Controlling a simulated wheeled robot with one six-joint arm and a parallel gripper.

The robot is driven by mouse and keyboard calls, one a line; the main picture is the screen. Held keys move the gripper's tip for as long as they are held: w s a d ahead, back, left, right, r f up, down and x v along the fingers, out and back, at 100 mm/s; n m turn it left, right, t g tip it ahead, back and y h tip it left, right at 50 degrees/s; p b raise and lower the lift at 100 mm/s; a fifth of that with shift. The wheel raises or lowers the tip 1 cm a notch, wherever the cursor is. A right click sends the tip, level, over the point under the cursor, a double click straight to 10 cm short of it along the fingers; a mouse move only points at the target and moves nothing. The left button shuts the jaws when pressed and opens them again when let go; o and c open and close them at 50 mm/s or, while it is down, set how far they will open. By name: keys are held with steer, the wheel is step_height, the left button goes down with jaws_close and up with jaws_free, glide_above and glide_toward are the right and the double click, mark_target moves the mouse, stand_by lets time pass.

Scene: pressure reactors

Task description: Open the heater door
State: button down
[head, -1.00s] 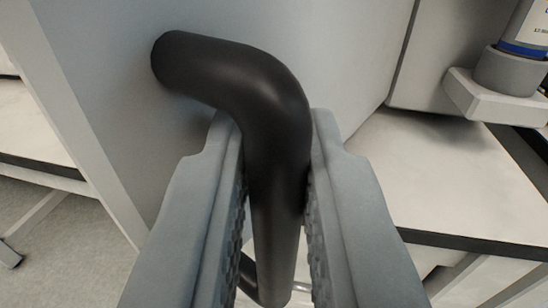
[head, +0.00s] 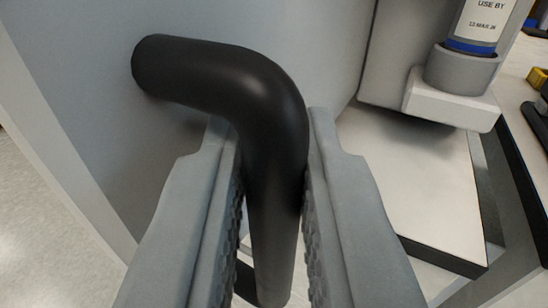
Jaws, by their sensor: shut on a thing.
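A black bent-tube handle (head: 225,78) is fixed to a light grey door panel (head: 90,95) in the head view. The tube runs out from the panel, then bends down between the fingers. My gripper (head: 272,150) is shut on the handle, with one ribbed finger on each side of its straight length. The door's hinge and outer outline are out of view.
A white bench top (head: 425,185) with a dark edge lies to the right. A bottle with a blue band and a label (head: 480,25) sits in a grey holder (head: 462,70) at the upper right. Pale floor (head: 45,225) shows at the lower left.

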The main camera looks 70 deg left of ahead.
steer(key=shift+r, duration=0.1)
stand_by(0.3)
steer(key=c, duration=1.8)
jaws_free()
steer(key=v, duration=1.7)
steer(key=shift+d, duration=0.15)
steer(key=s+a+r+m+t+h, duration=0.1)
steer(key=a+r+t+h, duration=0.2)
steer(key=r, duration=0.4)
steer(key=s+a+r+t, duration=0.1)
steer(key=a+r+t, duration=0.2)
steer(key=r+t, duration=0.25)
steer(key=s+a+r+m+t+h, duration=0.2)
steer(key=s+r+m+t+h, duration=0.45)
steer(key=s+r, duration=0.3)
steer(key=s+f+m+g+h, duration=0.1)
steer(key=s+f+m+h, duration=0.1)
steer(key=s, duration=0.5)
steer(key=s+a+f+m+g+h, duration=0.1)
steer(key=s+f+m+h, duration=0.1)
steer(key=s, duration=0.6)
steer(key=s+f+m+g+h, duration=0.1)
steer(key=s+f+m+h, duration=0.1)
steer(key=s, duration=0.6)
steer(key=shift+s+a+f+m+g+h, duration=0.1)
steer(key=shift+a+f+m+g+h, duration=0.1)
steer(key=shift+f+h, duration=0.2)
steer(key=shift+s+a+f+m+g+h, duration=0.1)
steer(key=shift+s+a+f+g+h, duration=0.1)
steer(key=shift+f+h, duration=0.2)
